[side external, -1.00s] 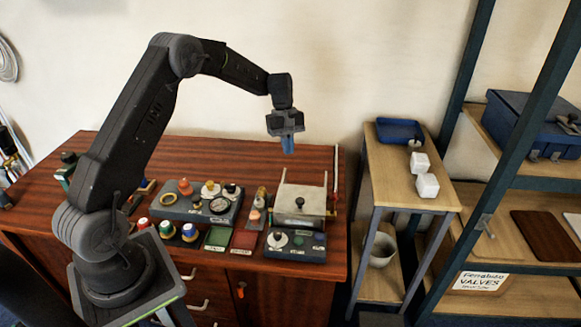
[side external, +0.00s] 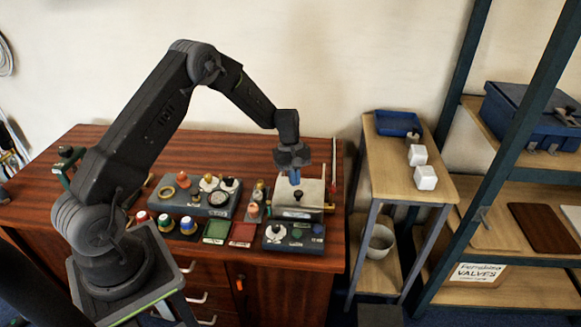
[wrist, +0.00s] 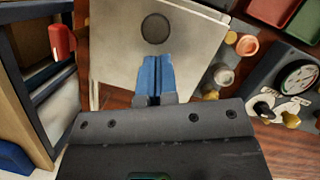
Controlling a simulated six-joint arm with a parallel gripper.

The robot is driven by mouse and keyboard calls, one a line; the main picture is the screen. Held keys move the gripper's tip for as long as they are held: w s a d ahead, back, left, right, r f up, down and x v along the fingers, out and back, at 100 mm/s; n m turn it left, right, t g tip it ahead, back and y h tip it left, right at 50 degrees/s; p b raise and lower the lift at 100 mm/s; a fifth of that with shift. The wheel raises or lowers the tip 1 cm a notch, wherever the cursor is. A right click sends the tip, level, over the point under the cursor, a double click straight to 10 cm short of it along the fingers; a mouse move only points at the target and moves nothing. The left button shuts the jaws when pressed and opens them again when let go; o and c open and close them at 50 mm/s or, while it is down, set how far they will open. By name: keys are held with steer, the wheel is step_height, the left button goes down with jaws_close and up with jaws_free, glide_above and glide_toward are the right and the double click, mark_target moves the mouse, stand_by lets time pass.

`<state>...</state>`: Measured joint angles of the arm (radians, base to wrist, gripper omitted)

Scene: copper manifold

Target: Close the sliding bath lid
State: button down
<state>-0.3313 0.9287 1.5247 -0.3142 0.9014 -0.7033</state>
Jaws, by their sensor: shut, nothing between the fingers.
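The bath lid (side external: 311,191) is a pale grey flat plate on the bath at the right end of the wooden bench. A dark round knob (side external: 298,194) stands on it; in the wrist view the same knob (wrist: 155,28) shows near the top, on the pale lid (wrist: 115,45). My gripper (side external: 295,178) points down over the lid, close to the knob. Its blue fingers (wrist: 155,62) are shut together with nothing between them, and their tips show just below the knob in the wrist view. I cannot tell whether they touch the lid.
A dark control box (side external: 292,238) stands in front of the bath. Green (side external: 216,230) and red (side external: 243,233) trays and a gauge panel (side external: 190,205) lie to the left. A red-tipped upright rod (side external: 333,182) is close on the right. A side table (side external: 395,170) stands farther right.

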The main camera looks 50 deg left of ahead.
mark_target(296, 193)
steer(key=shift+s+d, duration=0.1)
steer(key=shift+d, duration=0.2)
steer(key=shift+s+d, duration=0.1)
steer(key=shift+s+d+f, duration=0.15)
steer(key=shift+s+d, duration=0.55)
steer(key=shift+d, duration=0.25)
